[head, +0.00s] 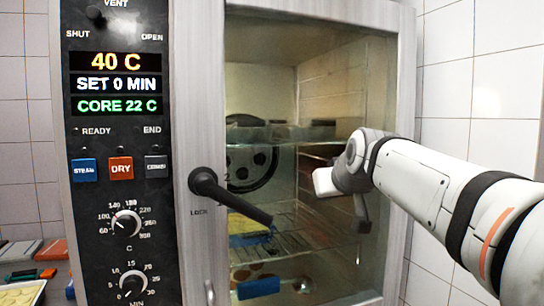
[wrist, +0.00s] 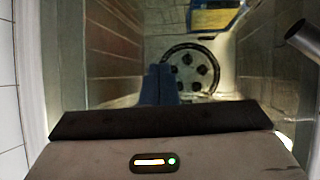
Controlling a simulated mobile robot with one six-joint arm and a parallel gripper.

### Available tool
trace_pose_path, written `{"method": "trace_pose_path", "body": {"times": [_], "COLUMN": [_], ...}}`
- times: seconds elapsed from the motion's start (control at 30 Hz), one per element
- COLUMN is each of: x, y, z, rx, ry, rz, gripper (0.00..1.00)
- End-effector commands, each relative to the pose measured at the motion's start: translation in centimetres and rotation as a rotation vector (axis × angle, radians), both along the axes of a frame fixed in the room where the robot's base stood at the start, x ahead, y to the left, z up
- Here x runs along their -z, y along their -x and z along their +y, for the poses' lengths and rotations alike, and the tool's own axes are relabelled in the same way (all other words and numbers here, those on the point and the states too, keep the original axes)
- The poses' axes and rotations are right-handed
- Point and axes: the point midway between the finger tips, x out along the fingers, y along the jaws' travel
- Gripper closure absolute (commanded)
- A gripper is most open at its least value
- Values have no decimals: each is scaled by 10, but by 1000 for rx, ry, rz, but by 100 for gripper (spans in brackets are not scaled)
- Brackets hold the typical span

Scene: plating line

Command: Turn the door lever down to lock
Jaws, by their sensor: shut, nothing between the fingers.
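The door lever (head: 235,201) is black, with a round hub on the door's left frame. Its arm slants down to the right, with the tip over the glass. A "LOCK" mark is printed below the hub. My gripper (head: 362,222) is in front of the glass, right of the lever tip and apart from it. Its fingers (wrist: 158,75) are together and empty in the wrist view, pointing towards the glass. The end of the lever (wrist: 304,41) shows at the upper right of the wrist view. The oven door (head: 396,150) appears closed.
The control panel (head: 120,160) with dials and buttons is left of the door. Behind the glass are racks, a yellow item (head: 247,228) and a round fan (wrist: 191,70). A counter with tools is at the lower left. White tiled wall stands at right.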

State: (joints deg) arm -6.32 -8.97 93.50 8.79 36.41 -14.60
Motion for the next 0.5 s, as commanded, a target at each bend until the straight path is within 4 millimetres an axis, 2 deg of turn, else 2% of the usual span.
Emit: {"method": "trace_pose_path", "body": {"times": [0.03,0.3,0.4,0.5], "x": [-25,-90,-109,-118], "y": [2,42,56,65], "z": [3,41,50,54], "rx": [-5,-164,-228,-267], "ry": [-69,-377,-433,-461], "rz": [87,491,574,619], "gripper": [100,100,100,100]}}
